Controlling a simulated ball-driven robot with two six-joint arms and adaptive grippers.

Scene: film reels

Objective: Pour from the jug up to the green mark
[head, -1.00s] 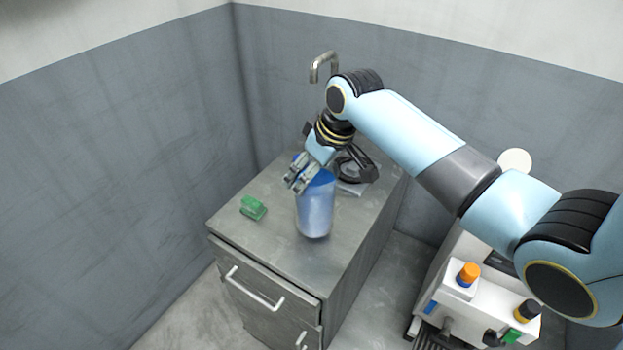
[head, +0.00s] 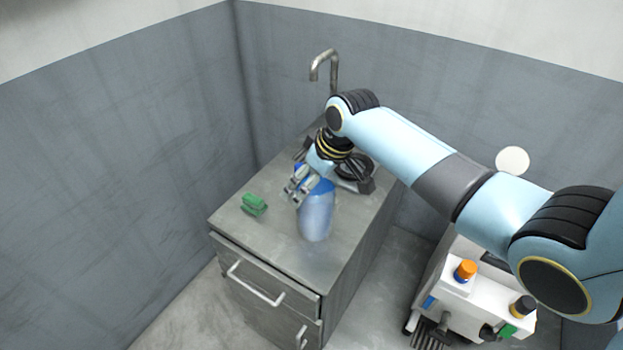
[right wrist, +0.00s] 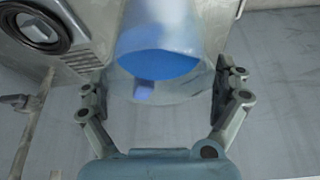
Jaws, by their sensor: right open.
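A clear, tall vessel (head: 317,215) with blue in it stands on the grey cabinet top. I take it for the jug, but no handle or spout shows clearly. My right gripper (head: 301,190) is at its upper part, coming from behind. In the right wrist view the vessel (right wrist: 160,25) is between the fingers of the right gripper (right wrist: 165,84), which are open, one on each side. Its blue content (right wrist: 158,64) shows inside. I cannot tell whether a finger touches it. No green mark and no second vessel can be made out. My left gripper is out of view.
A small green object (head: 254,205) lies left of the vessel on the cabinet top (head: 265,235). A metal tap (head: 325,60) rises behind. A dark round thing (right wrist: 33,27) lies behind the gripper. Grey walls close off the left and back.

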